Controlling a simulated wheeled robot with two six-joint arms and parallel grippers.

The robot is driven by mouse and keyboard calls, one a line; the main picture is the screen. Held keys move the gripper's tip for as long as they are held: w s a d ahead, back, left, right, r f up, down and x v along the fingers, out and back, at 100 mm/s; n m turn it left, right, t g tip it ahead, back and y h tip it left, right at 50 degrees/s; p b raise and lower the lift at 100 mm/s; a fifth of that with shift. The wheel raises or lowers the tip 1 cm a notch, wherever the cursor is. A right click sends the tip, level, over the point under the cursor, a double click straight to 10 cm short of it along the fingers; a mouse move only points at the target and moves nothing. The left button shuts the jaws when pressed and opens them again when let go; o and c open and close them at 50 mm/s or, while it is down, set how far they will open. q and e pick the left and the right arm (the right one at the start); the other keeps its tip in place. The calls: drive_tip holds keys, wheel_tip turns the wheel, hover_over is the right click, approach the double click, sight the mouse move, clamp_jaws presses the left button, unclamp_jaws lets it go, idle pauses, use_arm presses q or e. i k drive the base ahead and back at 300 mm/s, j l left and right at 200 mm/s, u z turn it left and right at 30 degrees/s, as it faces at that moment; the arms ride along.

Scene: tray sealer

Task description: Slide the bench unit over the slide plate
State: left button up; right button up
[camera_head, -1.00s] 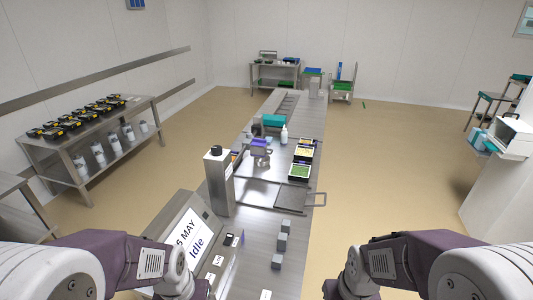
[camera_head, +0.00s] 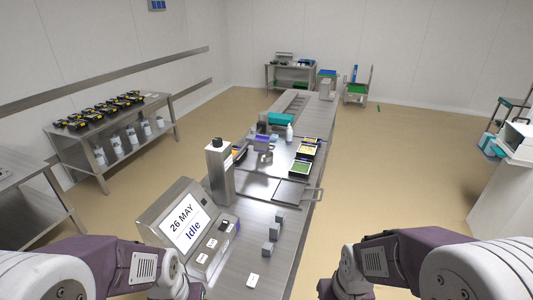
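A long steel bench (camera_head: 262,240) runs away from me through the middle. On its near left stands a unit with a tilted screen (camera_head: 188,222) reading "26 MAY Idle" and several buttons below. A grey upright column (camera_head: 219,177) with a dark cap stands behind it. A flat plate in a frame (camera_head: 290,191) lies right of the column, with a loop handle (camera_head: 319,194) over the bench's right edge. I cannot tell for sure which part is the bench unit. My two arms enter at the lower left and lower right; both grippers are out of view.
Small grey blocks (camera_head: 274,231) and a white piece (camera_head: 253,280) lie on the near bench. Filled trays (camera_head: 302,160), a white bottle (camera_head: 289,132) and a teal box (camera_head: 281,119) stand farther back.

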sight(258, 147)
drive_tip(key=l+u, duration=0.25)
drive_tip(key=l, duration=0.3)
drive_tip(key=k+l+u, duration=0.1)
drive_tip(key=l+u, duration=0.15)
drive_tip(key=l, duration=0.3)
drive_tip(key=k+l+u, duration=0.1)
drive_tip(key=l+u, duration=0.15)
drive_tip(key=l, duration=0.25)
drive_tip(key=i+l+u, duration=0.15)
drive_tip(key=l, duration=0.2)
drive_tip(key=i+l+u, duration=0.35)
drive_tip(key=l, duration=0.4)
drive_tip(key=i+l+u, duration=0.15)
drive_tip(key=l, duration=0.25)
drive_tip(key=i+l+u, duration=0.2)
drive_tip(key=l, duration=0.2)
drive_tip(key=i+l+u, duration=0.5)
drive_tip(key=i+l, duration=0.2)
drive_tip(key=l, duration=0.1)
